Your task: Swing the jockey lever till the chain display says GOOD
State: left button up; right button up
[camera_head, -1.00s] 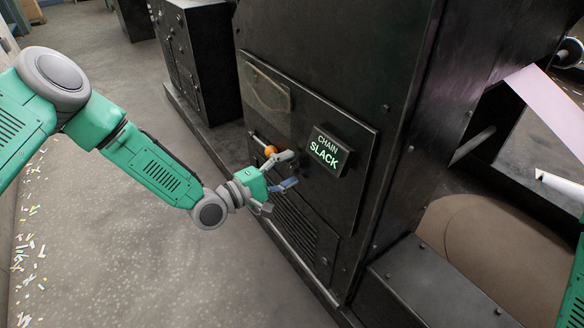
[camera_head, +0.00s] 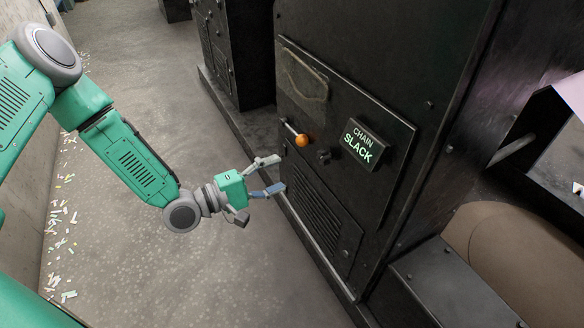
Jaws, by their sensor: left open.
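The jockey lever (camera_head: 293,132) is a thin light rod with an orange ball knob (camera_head: 302,140) on the dark machine's side panel. The chain display (camera_head: 364,144), to the right of the knob, reads "CHAIN SLACK" in lit letters. My left gripper (camera_head: 276,174) is open and empty, below and left of the knob and apart from it. A small dark fitting (camera_head: 323,156) sits between the knob and the display. My right gripper is out of view.
The dark machine (camera_head: 390,60) fills the right side, with a vent grille (camera_head: 318,212) under the lever. A large tan roll (camera_head: 505,245) lies at the lower right. Paper scraps (camera_head: 60,230) litter the floor at the left. The floor (camera_head: 260,270) below my left gripper is clear.

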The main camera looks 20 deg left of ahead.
aim_at(302, 140)
jog(key=k, duration=1)
